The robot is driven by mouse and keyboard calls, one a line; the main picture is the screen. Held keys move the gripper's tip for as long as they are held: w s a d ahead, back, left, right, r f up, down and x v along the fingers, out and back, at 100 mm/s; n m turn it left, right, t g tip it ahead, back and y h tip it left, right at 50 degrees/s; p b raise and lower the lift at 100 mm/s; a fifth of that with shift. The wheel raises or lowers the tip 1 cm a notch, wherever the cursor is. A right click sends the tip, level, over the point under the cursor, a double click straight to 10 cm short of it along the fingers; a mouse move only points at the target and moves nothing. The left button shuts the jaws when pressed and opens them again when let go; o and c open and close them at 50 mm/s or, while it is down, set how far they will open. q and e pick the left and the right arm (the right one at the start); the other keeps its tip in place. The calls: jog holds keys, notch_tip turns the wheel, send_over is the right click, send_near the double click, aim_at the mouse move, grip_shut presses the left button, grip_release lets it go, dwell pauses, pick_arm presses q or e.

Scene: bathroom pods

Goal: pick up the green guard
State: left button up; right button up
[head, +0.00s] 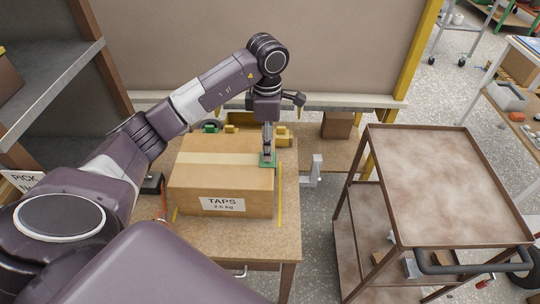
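The green guard (273,160) sits at the top right edge of a taped cardboard box (221,183) labelled TAPS. My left gripper (267,157) points straight down at the guard, and its fingertips overlap it in the head view. The fingers look narrow and close together, but I cannot tell whether they grip the guard or only stand over it. Part of the guard is hidden behind the fingers. My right gripper is not in view.
The box stands on a wooden table (235,243). Yellow pieces (281,136) and a small green item (210,127) lie behind it. A grey bracket (314,171) is right of the table. A brown trolley (437,185) with a bare top stands further right. Shelves (45,75) rise at left.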

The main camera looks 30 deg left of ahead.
pick_arm(q)
jog(key=shift+f+p, duration=0.55)
jog(key=shift+f, duration=1.15)
jog(key=c, duration=1.2)
